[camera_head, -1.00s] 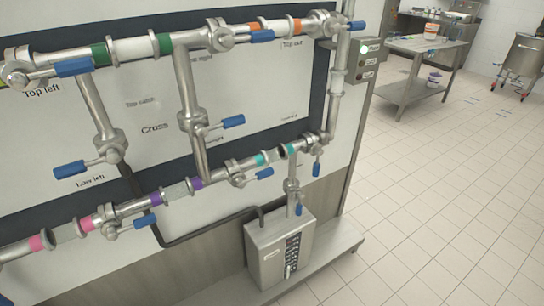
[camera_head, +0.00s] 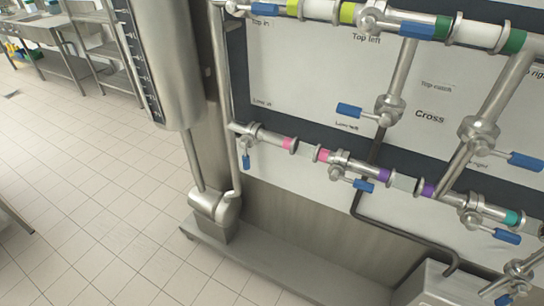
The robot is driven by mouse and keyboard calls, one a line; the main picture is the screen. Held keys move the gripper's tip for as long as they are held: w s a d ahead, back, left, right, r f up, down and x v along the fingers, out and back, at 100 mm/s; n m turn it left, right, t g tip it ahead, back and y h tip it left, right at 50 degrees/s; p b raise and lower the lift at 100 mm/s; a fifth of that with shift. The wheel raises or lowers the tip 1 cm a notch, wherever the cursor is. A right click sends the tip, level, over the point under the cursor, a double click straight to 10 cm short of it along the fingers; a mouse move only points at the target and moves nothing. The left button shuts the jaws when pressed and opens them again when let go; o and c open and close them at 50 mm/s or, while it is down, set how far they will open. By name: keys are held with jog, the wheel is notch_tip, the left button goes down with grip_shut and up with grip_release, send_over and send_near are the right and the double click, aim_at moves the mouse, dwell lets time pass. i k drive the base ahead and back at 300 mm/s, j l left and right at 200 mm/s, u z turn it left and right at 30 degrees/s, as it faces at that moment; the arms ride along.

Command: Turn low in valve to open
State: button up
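The low in valve (camera_head: 251,130) sits at the left end of the lower pipe, below the small "Low in" label (camera_head: 262,103). Its blue handle (camera_head: 246,161) hangs down, across the line of the pipe. The lower pipe (camera_head: 272,139) runs right from the valve, with pink and then purple bands. My gripper is not in view, and nothing covers the valve.
A tall steel tank (camera_head: 170,65) stands left of the valve, with a pump (camera_head: 213,205) below it on a low steel base (camera_head: 290,262). Other blue-handled valves line the panel (camera_head: 300,65). Tiled floor (camera_head: 90,190) is clear at left.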

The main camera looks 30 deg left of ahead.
aim_at(246, 156)
jog(key=i+u, duration=0.2)
jog(key=u, duration=0.2)
jog(key=i+u, duration=0.45)
jog(key=u, duration=0.3)
